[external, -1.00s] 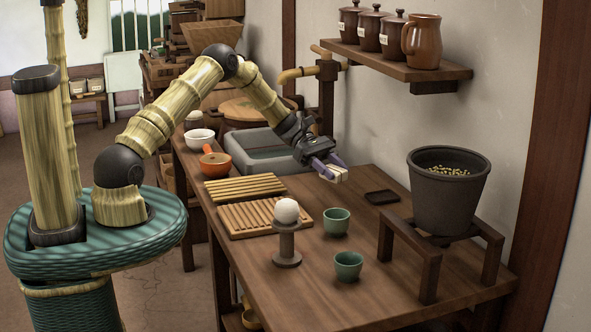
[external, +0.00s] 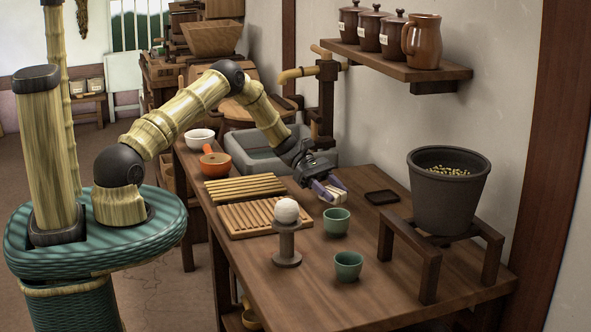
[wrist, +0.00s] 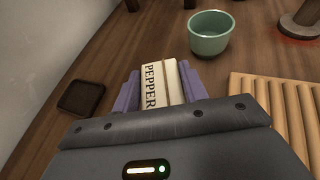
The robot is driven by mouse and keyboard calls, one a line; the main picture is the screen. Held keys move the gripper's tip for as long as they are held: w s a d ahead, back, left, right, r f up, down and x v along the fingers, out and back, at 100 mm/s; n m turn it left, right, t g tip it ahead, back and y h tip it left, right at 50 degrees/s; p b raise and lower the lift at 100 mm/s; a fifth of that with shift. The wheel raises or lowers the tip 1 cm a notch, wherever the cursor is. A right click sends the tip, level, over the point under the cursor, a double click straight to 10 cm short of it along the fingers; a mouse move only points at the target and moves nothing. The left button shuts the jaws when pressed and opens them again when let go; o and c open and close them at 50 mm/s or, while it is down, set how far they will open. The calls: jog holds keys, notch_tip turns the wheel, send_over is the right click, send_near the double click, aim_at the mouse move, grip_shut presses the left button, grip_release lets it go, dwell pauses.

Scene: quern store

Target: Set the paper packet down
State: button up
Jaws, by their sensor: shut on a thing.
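The paper packet (wrist: 160,82) is cream with the word PEPPER on it in the wrist view. My gripper (external: 332,192) is shut on it, with a purple finger on each side. In the external view the packet (external: 337,194) is low over the wooden table (external: 290,300), between the slatted boards and a small dark square tray (external: 382,197). I cannot tell whether the packet touches the table. The tray also shows in the wrist view (wrist: 80,97), to the left of the packet and apart from it.
A green cup (external: 336,222) stands close in front of the packet, with another green cup (external: 348,266) nearer. A white ball (external: 287,210) rests on a small stand (external: 287,245). A slatted board (external: 250,218) lies left. A grey pot (external: 447,200) stands on a wooden frame at right.

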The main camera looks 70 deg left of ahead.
jog(key=shift+f, duration=1.85)
jog(key=o, duration=1)
jog(key=v, duration=1.2)
jog(key=shift+b, duration=0.4)
